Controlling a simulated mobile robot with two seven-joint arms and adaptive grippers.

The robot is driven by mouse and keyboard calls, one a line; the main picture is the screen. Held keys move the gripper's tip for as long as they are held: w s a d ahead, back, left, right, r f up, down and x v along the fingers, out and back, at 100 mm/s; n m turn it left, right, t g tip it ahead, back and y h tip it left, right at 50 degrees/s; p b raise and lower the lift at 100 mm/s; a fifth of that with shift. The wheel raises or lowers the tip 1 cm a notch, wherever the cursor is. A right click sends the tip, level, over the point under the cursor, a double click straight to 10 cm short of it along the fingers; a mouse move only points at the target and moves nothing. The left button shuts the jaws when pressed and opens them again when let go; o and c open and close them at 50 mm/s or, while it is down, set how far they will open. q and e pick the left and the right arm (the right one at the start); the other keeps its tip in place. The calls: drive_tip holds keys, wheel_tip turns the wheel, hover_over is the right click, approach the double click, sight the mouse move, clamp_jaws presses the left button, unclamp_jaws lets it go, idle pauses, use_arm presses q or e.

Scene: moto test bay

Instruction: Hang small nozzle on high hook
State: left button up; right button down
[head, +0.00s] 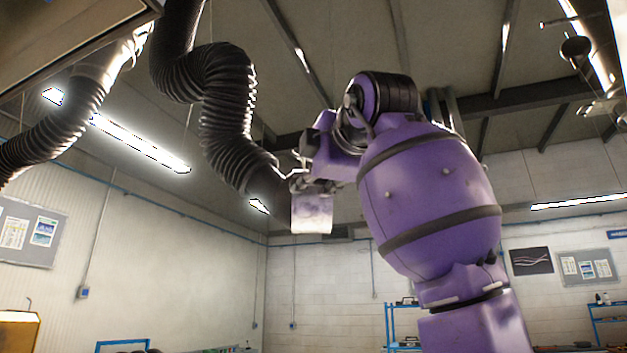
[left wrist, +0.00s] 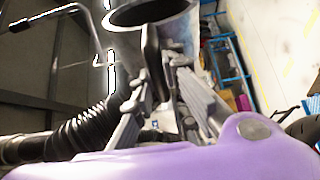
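The small nozzle (head: 311,213) is a pale, short cylinder at the end of a black ribbed hose, high up in the middle of the head view. My left gripper (head: 308,183) is at its upper part, at the end of my purple arm. In the left wrist view, the grey fingers of the gripper (left wrist: 163,88) close around a dark part beside the nozzle's open round mouth (left wrist: 150,12). A thin bent metal rod (left wrist: 88,22) with a black tip, possibly the hook, is at the upper left, apart from the nozzle. My right gripper is not in view.
The black ribbed hose (head: 228,105) hangs from above and also shows in the left wrist view (left wrist: 85,130). A second grey-black hose (head: 62,128) hangs at the far left, below a dark overhead panel (head: 70,35). Blue shelving (head: 405,318) stands low at the back.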

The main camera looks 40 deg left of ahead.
use_arm(q)
drive_tip(key=o, duration=0.5)
drive_tip(key=shift+d, duration=0.1)
drive_tip(key=v, duration=1.2)
